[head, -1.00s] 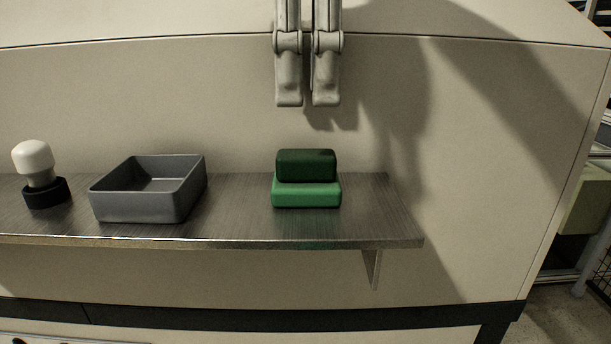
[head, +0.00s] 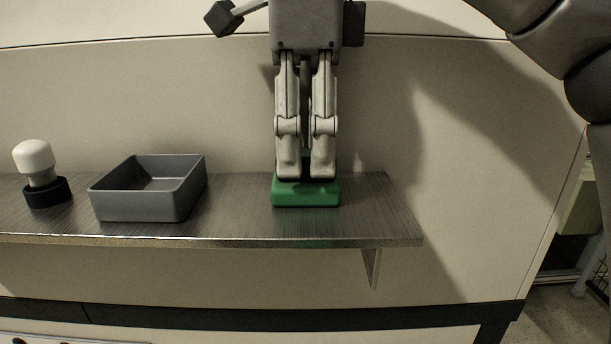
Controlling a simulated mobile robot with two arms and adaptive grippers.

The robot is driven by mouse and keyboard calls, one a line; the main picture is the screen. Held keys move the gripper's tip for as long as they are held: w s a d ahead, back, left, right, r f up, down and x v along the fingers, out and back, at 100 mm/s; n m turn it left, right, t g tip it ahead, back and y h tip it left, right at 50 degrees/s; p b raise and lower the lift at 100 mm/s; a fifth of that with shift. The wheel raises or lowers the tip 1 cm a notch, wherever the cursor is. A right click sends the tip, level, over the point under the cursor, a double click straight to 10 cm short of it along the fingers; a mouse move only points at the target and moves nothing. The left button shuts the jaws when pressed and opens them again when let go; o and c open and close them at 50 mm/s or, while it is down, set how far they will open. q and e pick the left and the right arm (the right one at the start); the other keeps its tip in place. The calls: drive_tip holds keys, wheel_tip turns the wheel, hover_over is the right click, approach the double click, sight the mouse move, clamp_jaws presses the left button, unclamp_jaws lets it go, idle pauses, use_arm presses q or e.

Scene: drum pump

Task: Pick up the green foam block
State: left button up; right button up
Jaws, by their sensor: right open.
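The green foam block (head: 306,193) lies on the metal shelf, right of the grey tray. It is bright green below, with a darker green part on top that is now mostly hidden behind my gripper. My right gripper (head: 305,177) points straight down in front of and over the block, its fingertips at the level of the block's upper part. The fingers are open with a narrow gap between them. I cannot tell whether they touch the block. My left gripper does not show.
A grey open tray (head: 147,206) stands on the shelf (head: 235,215) left of the block. Further left is a white-knobbed stamp-like object (head: 35,160) on a black base (head: 47,192). The shelf's right end is bare. A beige wall panel (head: 470,170) rises behind.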

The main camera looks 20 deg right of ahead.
sight(305, 151)
drive_tip(key=shift+f, duration=0.8)
drive_tip(key=shift+c, duration=0.2)
clamp_jaws()
drive_tip(key=shift+r, duration=0.1)
drive_tip(key=shift+r, duration=4.9)
